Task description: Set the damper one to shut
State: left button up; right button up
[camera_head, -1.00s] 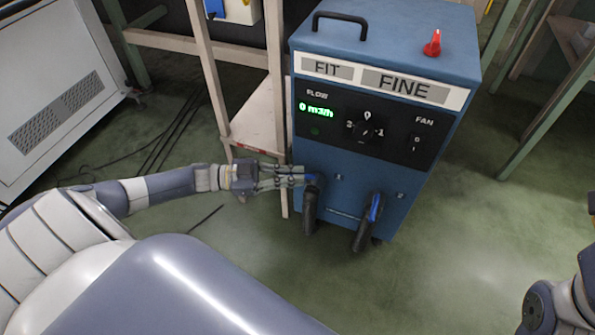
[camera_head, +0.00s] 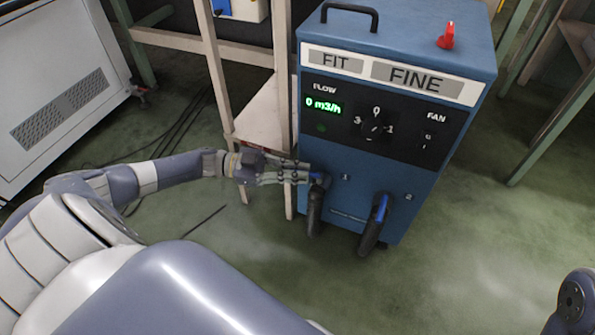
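Damper one is on the lower front of the blue unit (camera_head: 460,62), beside the label 1. Its blue lever (camera_head: 320,176) sits at the top of the left black hose (camera_head: 314,212). My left gripper (camera_head: 308,172) comes in from the left, with its fingertips at this lever and partly over it. I cannot tell whether the fingers touch it or how far they are closed. Damper two's blue lever (camera_head: 380,207) stands nearly upright above the right hose (camera_head: 370,240), near the label 2. My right gripper is out of view.
The unit's panel has a green flow display (camera_head: 323,105) reading 0 m3/h, a black knob (camera_head: 377,127) and a fan switch (camera_head: 427,141). A red part (camera_head: 447,38) stands on top. A wooden frame (camera_head: 283,110) stands close left of the unit. Floor (camera_head: 480,250) at right is clear.

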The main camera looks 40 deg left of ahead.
pick_arm(q)
jog(key=shift+o, duration=0.3)
jog(key=v, duration=1.2)
jog(key=shift+s, duration=0.1)
